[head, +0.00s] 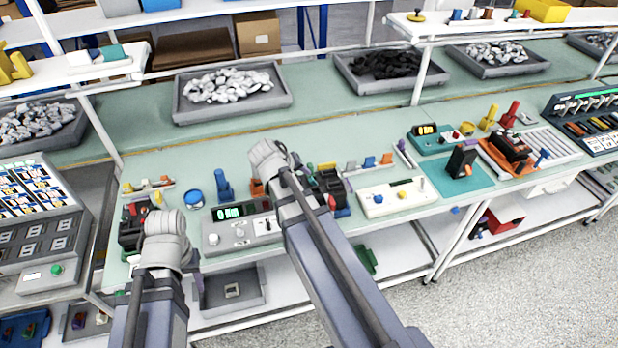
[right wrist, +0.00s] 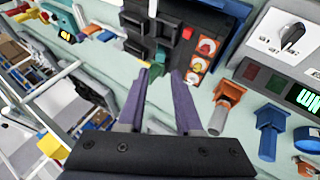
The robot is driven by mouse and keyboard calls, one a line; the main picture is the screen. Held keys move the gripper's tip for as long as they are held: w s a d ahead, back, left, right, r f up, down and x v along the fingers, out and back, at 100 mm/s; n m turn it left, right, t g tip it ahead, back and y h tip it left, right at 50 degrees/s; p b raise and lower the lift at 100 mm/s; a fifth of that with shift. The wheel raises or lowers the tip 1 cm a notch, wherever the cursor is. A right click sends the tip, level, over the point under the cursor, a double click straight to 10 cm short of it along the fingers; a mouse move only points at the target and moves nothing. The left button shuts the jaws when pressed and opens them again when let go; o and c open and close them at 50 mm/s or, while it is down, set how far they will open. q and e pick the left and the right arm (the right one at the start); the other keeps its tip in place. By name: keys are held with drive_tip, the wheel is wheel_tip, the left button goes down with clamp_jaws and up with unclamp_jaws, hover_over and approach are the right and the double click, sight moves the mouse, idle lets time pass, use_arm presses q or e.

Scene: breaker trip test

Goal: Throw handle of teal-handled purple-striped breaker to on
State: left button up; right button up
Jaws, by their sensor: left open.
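I cannot make out a breaker with both a teal handle and purple stripes. A black unit (head: 330,188) with a red button and round dials stands just right of my right arm in the head view. It also shows at the top of the right wrist view (right wrist: 170,25), with a green part (right wrist: 150,72) low on it. My right gripper (right wrist: 163,75) is open. Its two purple fingers point at this unit, tips close to the green part; contact cannot be told. My left gripper (head: 168,240) is at the bench's front left, beside a black and red device (head: 135,226).
A grey meter box (head: 228,228) with a green display stands between my arms. A blue part (head: 224,188) and a blue round pot (head: 194,198) lie behind it. A white box (head: 392,198) and a teal mat (head: 450,182) are to the right. Grey trays (head: 232,114) line the back.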

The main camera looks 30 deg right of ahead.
sight(311, 179)
drive_tip(key=b+x, duration=0.5)
drive_tip(key=x, duration=0.2)
drive_tip(key=shift+a+f+b, duration=0.1)
drive_tip(key=shift+f+b, duration=0.05)
drive_tip(key=shift+b, duration=0.15)
drive_tip(key=shift+w+d+f, duration=0.1)
drive_tip(key=shift+d+f, duration=0.1)
drive_tip(key=shift+d, duration=0.05)
drive_tip(key=shift+r, duration=0.1)
drive_tip(key=shift+c, duration=0.4)
clamp_jaws()
